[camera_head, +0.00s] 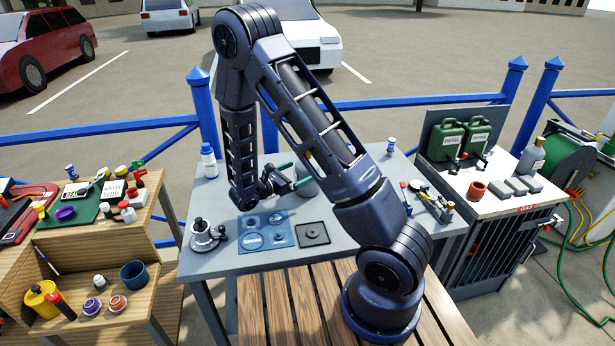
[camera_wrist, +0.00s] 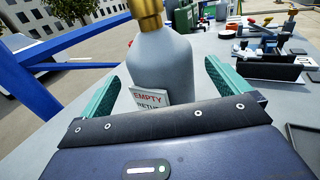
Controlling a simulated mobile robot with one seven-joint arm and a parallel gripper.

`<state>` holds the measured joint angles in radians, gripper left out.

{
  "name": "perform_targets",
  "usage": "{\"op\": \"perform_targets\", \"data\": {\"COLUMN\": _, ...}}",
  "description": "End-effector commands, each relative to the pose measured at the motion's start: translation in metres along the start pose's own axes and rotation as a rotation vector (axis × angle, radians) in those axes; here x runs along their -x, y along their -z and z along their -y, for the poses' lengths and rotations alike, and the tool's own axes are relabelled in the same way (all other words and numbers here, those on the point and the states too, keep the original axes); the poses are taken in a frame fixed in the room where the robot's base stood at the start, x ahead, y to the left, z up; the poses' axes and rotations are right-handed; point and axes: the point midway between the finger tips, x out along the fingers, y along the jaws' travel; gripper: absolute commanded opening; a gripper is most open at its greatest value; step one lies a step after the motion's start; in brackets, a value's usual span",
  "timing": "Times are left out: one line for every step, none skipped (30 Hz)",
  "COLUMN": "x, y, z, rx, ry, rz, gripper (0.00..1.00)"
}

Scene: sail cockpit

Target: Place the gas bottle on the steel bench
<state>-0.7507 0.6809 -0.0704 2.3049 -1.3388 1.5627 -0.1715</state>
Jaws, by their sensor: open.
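A grey gas bottle (camera_wrist: 163,70) with a brass top and an "EMPTY" label stands upright in the wrist view. It is directly in front of my gripper (camera_wrist: 161,72), between its two teal fingers. The fingers are open, with a gap visible on each side of the bottle. In the head view my gripper (camera_head: 298,173) is low over the grey steel bench (camera_head: 375,222), and my arm hides most of the bottle. Another grey bottle with a brass top (camera_head: 532,157) stands on the white-topped cabinet at the right.
Blue mats (camera_head: 265,230) and a dark square pad (camera_head: 313,235) lie on the bench front. A white bottle (camera_head: 209,160) and a black-and-silver device (camera_head: 203,236) stand at its left. Small tools (camera_head: 430,200) crowd its right. A blue railing (camera_head: 430,100) runs behind.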

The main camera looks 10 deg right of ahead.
Motion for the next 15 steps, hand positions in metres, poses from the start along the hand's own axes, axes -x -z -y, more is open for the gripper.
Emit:
{"op": "perform_targets", "data": {"x": -0.008, "y": 0.000, "z": 0.001, "rx": 0.001, "ry": 0.003, "rz": 0.001, "gripper": 1.00}}
{"op": "perform_targets", "data": {"x": -0.013, "y": 0.000, "z": 0.001, "rx": 0.001, "ry": 0.003, "rz": 0.002, "gripper": 1.00}}
{"op": "perform_targets", "data": {"x": -0.019, "y": -0.001, "z": 0.001, "rx": 0.001, "ry": 0.004, "rz": 0.002, "gripper": 1.00}}
{"op": "perform_targets", "data": {"x": -0.024, "y": -0.001, "z": 0.001, "rx": 0.001, "ry": 0.004, "rz": 0.002, "gripper": 1.00}}
{"op": "perform_targets", "data": {"x": -0.029, "y": 0.000, "z": 0.001, "rx": 0.001, "ry": 0.003, "rz": 0.001, "gripper": 1.00}}
{"op": "perform_targets", "data": {"x": -0.034, "y": 0.000, "z": 0.001, "rx": 0.000, "ry": 0.003, "rz": 0.001, "gripper": 1.00}}
{"op": "perform_targets", "data": {"x": -0.038, "y": 0.000, "z": 0.001, "rx": 0.000, "ry": 0.003, "rz": 0.000, "gripper": 1.00}}
{"op": "perform_targets", "data": {"x": -0.041, "y": 0.000, "z": 0.000, "rx": 0.000, "ry": 0.002, "rz": 0.001, "gripper": 1.00}}
{"op": "perform_targets", "data": {"x": -0.045, "y": 0.000, "z": 0.000, "rx": 0.000, "ry": 0.001, "rz": 0.001, "gripper": 1.00}}
{"op": "perform_targets", "data": {"x": -0.048, "y": -0.001, "z": 0.000, "rx": 0.000, "ry": 0.002, "rz": 0.001, "gripper": 1.00}}
{"op": "perform_targets", "data": {"x": -0.050, "y": -0.001, "z": 0.000, "rx": 0.000, "ry": 0.002, "rz": 0.001, "gripper": 1.00}}
{"op": "perform_targets", "data": {"x": -0.052, "y": -0.001, "z": 0.000, "rx": -0.001, "ry": 0.002, "rz": 0.001, "gripper": 1.00}}
{"op": "perform_targets", "data": {"x": -0.053, "y": -0.001, "z": 0.000, "rx": -0.001, "ry": 0.002, "rz": 0.001, "gripper": 1.00}}
{"op": "perform_targets", "data": {"x": -0.054, "y": -0.001, "z": 0.000, "rx": -0.001, "ry": 0.001, "rz": 0.001, "gripper": 1.00}}
{"op": "perform_targets", "data": {"x": -0.054, "y": -0.001, "z": 0.000, "rx": -0.001, "ry": 0.001, "rz": 0.001, "gripper": 1.00}}
